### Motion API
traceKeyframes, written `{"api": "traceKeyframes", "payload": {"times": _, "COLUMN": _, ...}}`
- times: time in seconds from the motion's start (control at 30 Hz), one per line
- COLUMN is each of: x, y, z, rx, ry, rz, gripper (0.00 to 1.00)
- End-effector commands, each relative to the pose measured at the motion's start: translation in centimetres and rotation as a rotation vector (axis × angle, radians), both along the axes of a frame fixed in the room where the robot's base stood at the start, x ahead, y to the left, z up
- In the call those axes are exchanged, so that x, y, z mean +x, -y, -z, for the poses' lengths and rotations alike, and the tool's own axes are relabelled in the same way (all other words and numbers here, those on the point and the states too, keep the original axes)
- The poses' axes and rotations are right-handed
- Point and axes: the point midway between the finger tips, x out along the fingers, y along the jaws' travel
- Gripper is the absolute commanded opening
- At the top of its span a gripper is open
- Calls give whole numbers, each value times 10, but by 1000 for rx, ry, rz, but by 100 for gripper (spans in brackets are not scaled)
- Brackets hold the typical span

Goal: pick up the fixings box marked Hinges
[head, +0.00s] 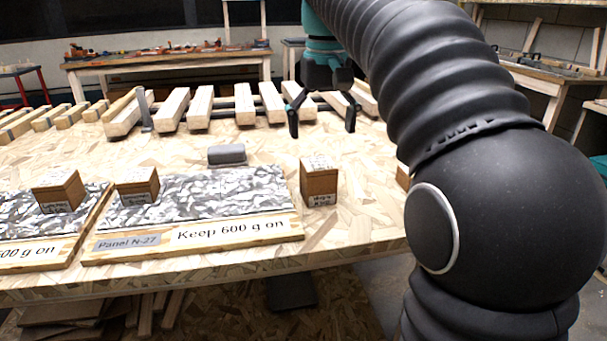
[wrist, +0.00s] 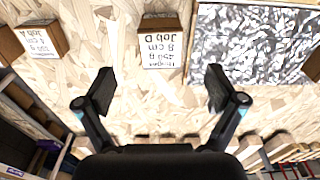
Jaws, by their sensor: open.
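The fixings box marked Hinges (wrist: 162,45) shows upside down in the wrist view, its label reading Hinges, 450 g, 8 cm, Job D. By its place beside the panel, it is the brown box (head: 319,183) with a white top label in the head view, standing on the bare bench right of the panel; its print is too small to read there. My gripper (head: 322,118) is open and empty, above the bench and behind the box in the head view. In the wrist view my gripper (wrist: 159,89) has its fingers spread apart, with the box beyond the fingertips, roughly centred between them.
A further box (head: 58,190) sits on the left panel. Another labelled box (wrist: 38,40) stands left in the wrist view. Timber strips (head: 200,108) line the far bench edge.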

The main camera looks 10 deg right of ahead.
Motion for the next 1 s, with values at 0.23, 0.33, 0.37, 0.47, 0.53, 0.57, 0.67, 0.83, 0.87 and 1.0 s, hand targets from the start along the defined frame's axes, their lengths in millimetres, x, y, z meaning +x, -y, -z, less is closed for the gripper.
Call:
{"api": "traceKeyframes", "payload": {"times": 0.23, "x": 24, "y": 0, "z": -11, "rx": -1, "ry": -56, "rz": -4, "gripper": 94}}
{"api": "traceKeyframes", "payload": {"times": 0.33, "x": 25, "y": 0, "z": -5, "rx": 0, "ry": -62, "rz": -4, "gripper": 94}}
{"api": "traceKeyframes", "payload": {"times": 0.37, "x": 25, "y": 0, "z": -2, "rx": 0, "ry": -63, "rz": -4, "gripper": 94}}
{"api": "traceKeyframes", "payload": {"times": 0.47, "x": 24, "y": 0, "z": 16, "rx": 0, "ry": -64, "rz": -4, "gripper": 94}}
{"api": "traceKeyframes", "payload": {"times": 0.53, "x": 24, "y": 0, "z": 29, "rx": 0, "ry": -63, "rz": -4, "gripper": 94}}
{"api": "traceKeyframes", "payload": {"times": 0.57, "x": 24, "y": 0, "z": 35, "rx": 0, "ry": -63, "rz": -4, "gripper": 94}}
{"api": "traceKeyframes", "payload": {"times": 0.67, "x": 24, "y": 0, "z": 52, "rx": 0, "ry": -63, "rz": -4, "gripper": 94}}
{"api": "traceKeyframes", "payload": {"times": 0.83, "x": 24, "y": 0, "z": 69, "rx": 0, "ry": -60, "rz": -4, "gripper": 94}}
{"api": "traceKeyframes", "payload": {"times": 0.87, "x": 24, "y": 0, "z": 71, "rx": 0, "ry": -60, "rz": -4, "gripper": 94}}
{"api": "traceKeyframes", "payload": {"times": 1.0, "x": 23, "y": 0, "z": 77, "rx": -1, "ry": -60, "rz": -4, "gripper": 94}}
